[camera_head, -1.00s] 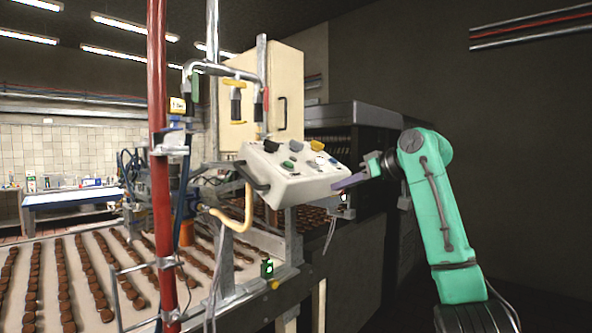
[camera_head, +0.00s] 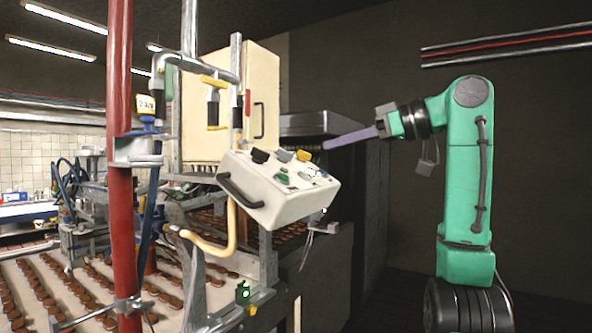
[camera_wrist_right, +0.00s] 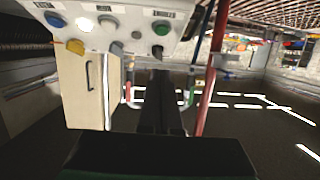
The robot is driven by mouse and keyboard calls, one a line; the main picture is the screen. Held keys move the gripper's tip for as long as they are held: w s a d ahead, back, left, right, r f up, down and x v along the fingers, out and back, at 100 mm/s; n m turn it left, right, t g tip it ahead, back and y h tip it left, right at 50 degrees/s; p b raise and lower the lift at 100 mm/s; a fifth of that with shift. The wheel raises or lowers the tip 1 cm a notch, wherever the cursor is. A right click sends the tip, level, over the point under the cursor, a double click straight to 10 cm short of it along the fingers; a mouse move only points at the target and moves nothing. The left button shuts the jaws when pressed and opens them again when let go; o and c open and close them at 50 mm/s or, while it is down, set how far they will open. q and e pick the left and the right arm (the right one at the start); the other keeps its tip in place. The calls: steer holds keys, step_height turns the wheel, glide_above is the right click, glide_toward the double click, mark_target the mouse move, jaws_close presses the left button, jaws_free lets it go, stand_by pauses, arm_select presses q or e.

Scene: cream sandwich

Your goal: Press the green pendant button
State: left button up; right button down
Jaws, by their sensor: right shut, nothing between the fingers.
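The pendant (camera_head: 262,200) is a cream control box with a sloped top panel, hanging in front of a cream cabinet. Its green button (camera_head: 282,176) sits on the panel among black, grey and yellow controls. In the right wrist view the green button (camera_wrist_right: 161,27) is at the top, beside a row of white, grey and blue buttons. My right gripper (camera_head: 327,145) is shut and empty, its long purple-grey fingers pointing left, with the tip just above and right of the panel. The fingers (camera_wrist_right: 160,80) show dark in the wrist view, apart from the button. My left gripper is out of view.
A red post (camera_head: 119,220) stands left of the pendant. A conveyor (camera_head: 30,290) with rows of brown biscuits runs at lower left. Dark floor lies right.

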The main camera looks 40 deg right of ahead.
mark_target(283, 178)
steer(key=w+a+f, duration=0.1)
steer(key=w, duration=0.1)
steer(key=w+f, duration=0.2)
steer(key=w, duration=0.1)
steer(key=w+a+f, duration=0.1)
steer(key=w, duration=0.2)
steer(key=shift+w+a+f, duration=0.15)
steer(key=shift+a+f, duration=0.2)
steer(key=shift+w+a+f, duration=0.1)
steer(key=shift+w+f, duration=0.25)
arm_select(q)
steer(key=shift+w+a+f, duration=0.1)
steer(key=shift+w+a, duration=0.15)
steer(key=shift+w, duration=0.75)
arm_select(e)
steer(key=shift+s, duration=0.15)
